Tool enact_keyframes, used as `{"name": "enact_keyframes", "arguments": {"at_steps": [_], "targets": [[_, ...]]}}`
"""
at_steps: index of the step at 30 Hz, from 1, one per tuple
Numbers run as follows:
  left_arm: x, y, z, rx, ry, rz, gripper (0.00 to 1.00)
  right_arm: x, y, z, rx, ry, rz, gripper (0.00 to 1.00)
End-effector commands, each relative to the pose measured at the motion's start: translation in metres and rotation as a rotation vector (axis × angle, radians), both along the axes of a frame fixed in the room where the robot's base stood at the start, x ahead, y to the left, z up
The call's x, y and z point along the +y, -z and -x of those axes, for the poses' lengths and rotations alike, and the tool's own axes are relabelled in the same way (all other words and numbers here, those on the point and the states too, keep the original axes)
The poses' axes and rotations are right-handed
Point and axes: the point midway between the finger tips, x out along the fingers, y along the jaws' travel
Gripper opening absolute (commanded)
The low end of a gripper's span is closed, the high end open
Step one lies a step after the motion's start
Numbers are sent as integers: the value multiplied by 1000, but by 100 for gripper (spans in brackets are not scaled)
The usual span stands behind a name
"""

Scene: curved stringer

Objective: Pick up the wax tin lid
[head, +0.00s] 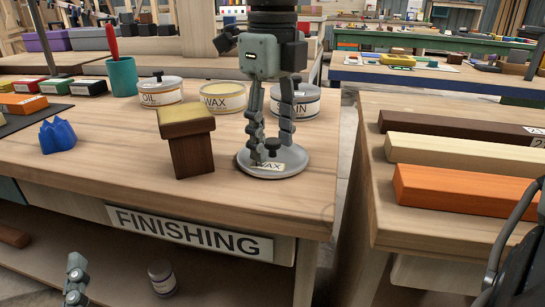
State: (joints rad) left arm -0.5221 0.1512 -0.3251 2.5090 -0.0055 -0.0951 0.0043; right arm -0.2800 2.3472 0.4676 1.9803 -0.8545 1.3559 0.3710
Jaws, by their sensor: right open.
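The wax tin lid (299,160) is a flat grey disc with a dark knob and a WAX label. It lies on the finishing bench near its right front corner. My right gripper (272,149) points down over the lid, open, with its fingers on either side of the knob. The fingers partly cover the lid, and I cannot tell whether they touch it. The wax tin (223,102) stands behind without a lid, its yellowish top showing. Part of my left gripper (75,279) shows at the bottom left; its jaw state is unclear.
A dark block with a yellowish top (187,150) stands close left of the lid. The oil tin (160,97) and stain tin (305,106) flank the wax tin. A blue object (58,137) sits farther left. A second bench (400,213) with bars stands right, across a gap.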

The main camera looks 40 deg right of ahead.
Motion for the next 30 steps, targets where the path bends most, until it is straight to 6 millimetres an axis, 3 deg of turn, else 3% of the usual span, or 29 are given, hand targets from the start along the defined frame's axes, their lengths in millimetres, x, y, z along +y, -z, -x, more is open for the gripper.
{"name": "enact_keyframes", "arguments": {"at_steps": [4, 16, 25, 30], "targets": [[0, 0, 0, 0, 0, 0, 90, 0, 0, 0, 0, 0, 0, 48], [0, 0, 0, 1, 0, 0, 90, 0, 0, 0, 1, 0, 0, 0], [0, 0, 0, 3, 0, -1, 90, 0, -3, 0, 0, 0, 1, 0], [2, 7, -4, 41, -8, -22, 90, 0, -16, -1, -1, 1, 1, 0]]}}
